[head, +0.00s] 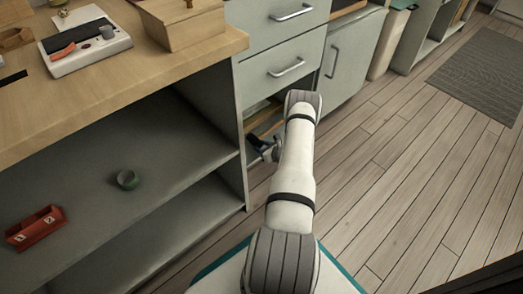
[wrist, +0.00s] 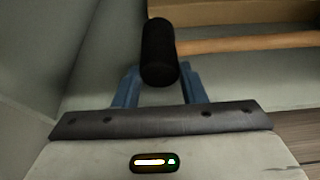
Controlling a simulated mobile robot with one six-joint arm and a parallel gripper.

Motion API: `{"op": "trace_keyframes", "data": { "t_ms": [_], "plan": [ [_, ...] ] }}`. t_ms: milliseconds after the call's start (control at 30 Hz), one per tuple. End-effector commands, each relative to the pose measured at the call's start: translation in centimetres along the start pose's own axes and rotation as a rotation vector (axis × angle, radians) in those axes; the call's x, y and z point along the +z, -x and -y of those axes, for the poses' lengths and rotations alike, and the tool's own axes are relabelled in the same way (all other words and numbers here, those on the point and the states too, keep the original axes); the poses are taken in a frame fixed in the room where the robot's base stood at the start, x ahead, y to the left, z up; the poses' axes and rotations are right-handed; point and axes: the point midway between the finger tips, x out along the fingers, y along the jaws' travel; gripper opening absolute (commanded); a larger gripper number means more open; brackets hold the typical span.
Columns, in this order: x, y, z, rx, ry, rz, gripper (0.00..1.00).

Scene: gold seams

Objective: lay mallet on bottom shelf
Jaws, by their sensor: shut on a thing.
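The mallet shows in the wrist view, with a black cylindrical head (wrist: 159,52) and a wooden handle (wrist: 250,42) running off to the right. My gripper (wrist: 158,80) is shut on the black head, with blue fingers on either side. In the head view my gripper (head: 264,150) is low, beside the side panel of the shelf unit and below the drawers; the mallet is hard to make out there. The open shelf unit at left has a middle shelf (head: 160,150) and a bottom shelf (head: 190,222). The visible part of the bottom shelf is bare.
The drawer cabinet (head: 285,45) stands right of the shelf unit. A worktop (head: 120,85) overhangs the shelves. Wooden floor (head: 400,150) lies open at right, with a grey rug (head: 483,72).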

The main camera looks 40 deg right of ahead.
Motion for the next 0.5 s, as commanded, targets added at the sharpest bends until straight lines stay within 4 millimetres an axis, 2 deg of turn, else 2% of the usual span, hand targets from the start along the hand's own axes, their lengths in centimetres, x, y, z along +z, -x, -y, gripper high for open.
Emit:
{"op": "trace_keyframes", "data": {
  "t_ms": [33, 67, 433, 467, 500],
  "plan": [
    [-1.01, -0.48, -0.06, 0.001, 0.001, 0.001, 0.04],
    [-1.16, -0.55, -0.08, 0.001, 0.001, 0.001, 0.04],
    [-1.27, -0.68, -0.15, 0.003, 0.002, 0.001, 0.04],
    [-1.25, -0.66, -0.16, 0.003, 0.001, 0.0, 0.4],
    [-1.24, -0.65, -0.17, 0.003, 0.001, 0.0, 0.43]
  ]
}}
